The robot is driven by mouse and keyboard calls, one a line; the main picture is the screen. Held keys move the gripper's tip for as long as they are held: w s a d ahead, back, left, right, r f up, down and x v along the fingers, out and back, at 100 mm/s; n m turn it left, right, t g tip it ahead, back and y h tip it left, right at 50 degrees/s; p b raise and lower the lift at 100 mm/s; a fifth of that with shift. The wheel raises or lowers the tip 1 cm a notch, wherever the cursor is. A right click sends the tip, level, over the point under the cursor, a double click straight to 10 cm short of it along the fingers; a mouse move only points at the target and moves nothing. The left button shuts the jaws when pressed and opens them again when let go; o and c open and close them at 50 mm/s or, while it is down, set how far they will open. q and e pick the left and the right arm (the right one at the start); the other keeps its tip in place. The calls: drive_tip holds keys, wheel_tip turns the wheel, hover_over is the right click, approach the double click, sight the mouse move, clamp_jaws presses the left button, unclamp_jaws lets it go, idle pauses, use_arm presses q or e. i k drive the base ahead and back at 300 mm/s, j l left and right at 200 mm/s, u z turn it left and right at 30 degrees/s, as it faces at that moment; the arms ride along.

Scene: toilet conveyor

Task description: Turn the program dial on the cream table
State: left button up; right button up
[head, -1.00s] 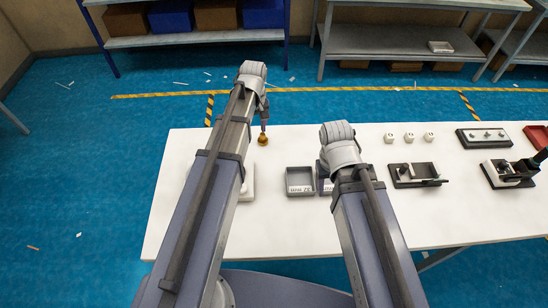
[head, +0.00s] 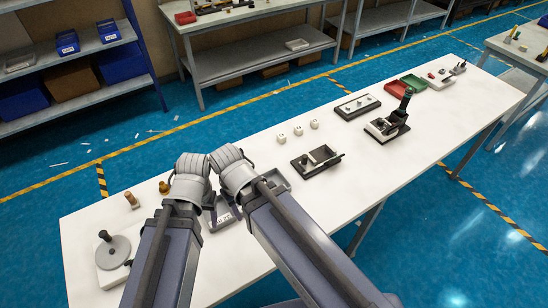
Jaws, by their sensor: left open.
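The cream table (head: 400,140) runs diagonally across the head view. A round grey disc with a dark knob (head: 108,246) sits on a pale base at its near left end. A black-based fixture with a knob (head: 318,157) stands near the middle. I cannot tell for sure which one is the program dial. My left gripper (head: 169,180) is open, mostly hidden by its wrist, close to a small gold-brown knob (head: 164,188). I cannot tell whether they touch.
A brown peg (head: 132,200) stands left of the gold-brown knob. Several white cubes (head: 298,130), a strip with knobs (head: 357,106), a black lever device (head: 388,125), and red (head: 388,92) and green (head: 407,84) trays stand farther right. Shelves line the back.

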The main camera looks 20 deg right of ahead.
sight(381, 121)
drive_tip(key=z, duration=1.6)
